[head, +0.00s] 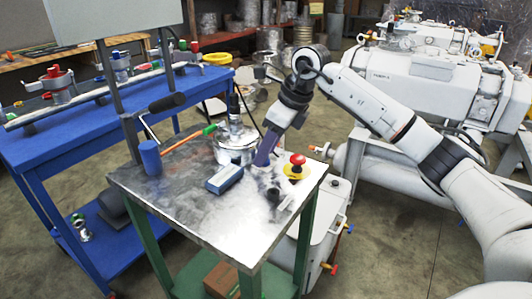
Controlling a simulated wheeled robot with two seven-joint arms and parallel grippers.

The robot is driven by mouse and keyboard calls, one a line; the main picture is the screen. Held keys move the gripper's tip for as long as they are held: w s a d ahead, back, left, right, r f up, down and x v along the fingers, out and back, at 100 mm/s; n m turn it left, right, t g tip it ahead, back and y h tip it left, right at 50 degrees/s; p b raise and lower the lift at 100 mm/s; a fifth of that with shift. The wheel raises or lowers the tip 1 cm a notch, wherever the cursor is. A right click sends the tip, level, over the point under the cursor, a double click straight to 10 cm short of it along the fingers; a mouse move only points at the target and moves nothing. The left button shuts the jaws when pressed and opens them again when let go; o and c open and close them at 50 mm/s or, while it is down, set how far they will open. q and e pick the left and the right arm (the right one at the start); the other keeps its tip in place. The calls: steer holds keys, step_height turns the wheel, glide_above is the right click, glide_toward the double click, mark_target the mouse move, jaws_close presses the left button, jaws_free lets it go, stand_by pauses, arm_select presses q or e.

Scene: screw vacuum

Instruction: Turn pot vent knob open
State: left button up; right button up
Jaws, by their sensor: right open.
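A silver metal pot (236,146) with a lid stands at the back of the metal-topped table (190,205). A dark upright part (233,106) rises from its lid; I cannot tell whether this is the vent knob or which way the knob is turned. My right gripper (263,158) points down just right of the pot, in front of its right side. It is open, holds nothing I can see, and appears apart from the pot. Its fingers look purplish-grey. My left gripper is not in view.
A red button on a yellow base (297,168) sits right of my gripper. A black-handled crank (166,103) rises behind. The table's front middle is clear.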

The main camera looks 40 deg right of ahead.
steer(key=shift+w+f, duration=0.1)
steer(key=shift+f, duration=0.2)
jaws_close()
steer(key=shift+a+r+m+p, duration=0.1)
steer(key=shift+r+m+p, duration=0.15)
steer(key=shift+m+p, duration=0.35)
steer(key=shift+f+m+p, duration=0.15)
steer(key=shift+m+p, duration=0.15)
jaws_free()
steer(key=shift+h, duration=0.3)
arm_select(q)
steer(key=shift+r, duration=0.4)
